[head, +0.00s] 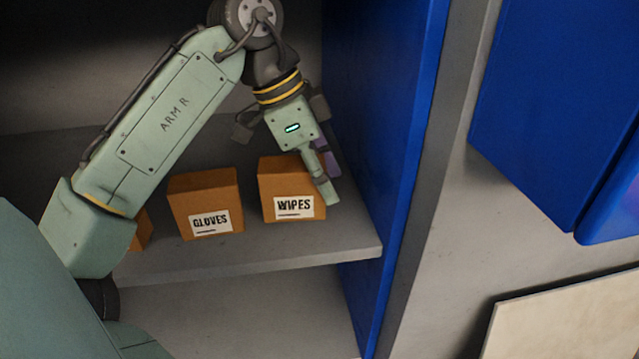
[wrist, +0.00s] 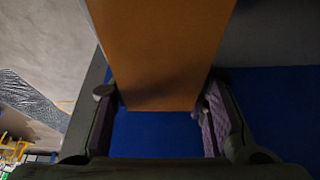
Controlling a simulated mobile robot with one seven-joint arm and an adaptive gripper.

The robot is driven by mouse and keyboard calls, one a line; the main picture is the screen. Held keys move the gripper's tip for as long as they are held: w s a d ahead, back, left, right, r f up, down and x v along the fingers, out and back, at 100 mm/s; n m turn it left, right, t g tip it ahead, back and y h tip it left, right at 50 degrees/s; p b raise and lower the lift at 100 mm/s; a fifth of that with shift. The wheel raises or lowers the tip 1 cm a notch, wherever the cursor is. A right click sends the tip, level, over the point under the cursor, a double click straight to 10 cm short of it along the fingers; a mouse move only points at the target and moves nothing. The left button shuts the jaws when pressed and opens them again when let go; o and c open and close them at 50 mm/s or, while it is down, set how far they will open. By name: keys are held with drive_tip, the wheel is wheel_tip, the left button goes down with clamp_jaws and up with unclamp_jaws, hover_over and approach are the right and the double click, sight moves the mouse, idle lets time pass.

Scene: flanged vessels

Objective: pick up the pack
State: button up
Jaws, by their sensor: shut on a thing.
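The pack labelled WIPES (head: 285,180) is an orange-brown box with a white label, at the right of the grey shelf (head: 310,250) in the head view. My gripper (head: 325,182) is at its right end, with one finger in front and the purple-padded one partly hidden behind. In the wrist view the box (wrist: 160,50) fills the gap between the two fingers, and my gripper is shut on it. The box looks upright. I cannot tell whether its bottom touches the shelf.
A box labelled GLOVES (head: 205,190) stands just left of the WIPES pack with a small gap. Another orange box (head: 141,232) is mostly hidden by my arm. A blue cabinet wall (head: 385,120) stands close on the right. The shelf's front strip is clear.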

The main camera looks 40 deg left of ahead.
drive_tip(key=s+d+b, duration=0.3)
drive_tip(key=s+d, duration=0.7)
drive_tip(key=s, duration=0.4)
drive_tip(key=shift+s+d, duration=0.3)
drive_tip(key=shift+s, duration=0.1)
